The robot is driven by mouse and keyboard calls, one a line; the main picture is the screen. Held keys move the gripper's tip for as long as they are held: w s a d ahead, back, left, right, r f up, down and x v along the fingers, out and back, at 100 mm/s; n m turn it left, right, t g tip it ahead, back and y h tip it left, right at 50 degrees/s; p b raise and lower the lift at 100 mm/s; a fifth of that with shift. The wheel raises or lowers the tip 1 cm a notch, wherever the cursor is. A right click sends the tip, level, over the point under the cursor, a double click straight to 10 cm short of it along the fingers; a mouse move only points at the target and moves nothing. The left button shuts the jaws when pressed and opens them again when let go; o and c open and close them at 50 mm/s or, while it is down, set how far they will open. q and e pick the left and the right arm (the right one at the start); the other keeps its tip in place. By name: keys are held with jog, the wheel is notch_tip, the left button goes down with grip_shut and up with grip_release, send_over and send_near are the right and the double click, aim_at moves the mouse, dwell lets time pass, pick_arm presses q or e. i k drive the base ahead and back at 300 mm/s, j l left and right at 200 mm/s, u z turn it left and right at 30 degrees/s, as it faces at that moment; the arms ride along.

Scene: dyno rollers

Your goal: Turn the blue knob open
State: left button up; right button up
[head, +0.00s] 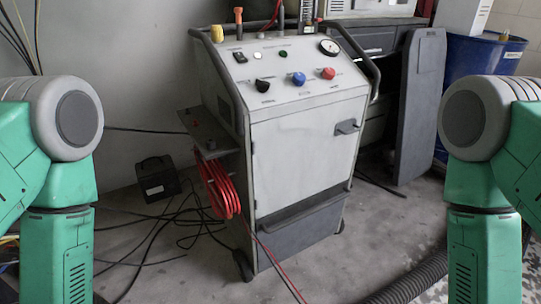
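The blue knob (298,79) is on the sloped top panel of a grey-white wheeled machine (300,150). A black knob (262,85) is to its left and a red knob (328,73) to its right. Nothing covers the blue knob, but it is too small to tell its turned position. My green arms show at the left and right edges of the head view, both apart from the machine. Neither gripper is in view.
A round gauge (329,46) sits on the panel's upper right. A red hose coil (220,188) hangs on the machine's left side. Black cables (185,225) lie on the floor at left. A corrugated hose (408,282) lies front right. A blue bin (475,60) stands back right.

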aim_at(299, 79)
jog(key=i+l+z, duration=0.3)
jog(key=l, duration=0.25)
jog(key=i+l+z, duration=0.35)
jog(key=k+l, duration=0.05)
jog(key=l, duration=0.1)
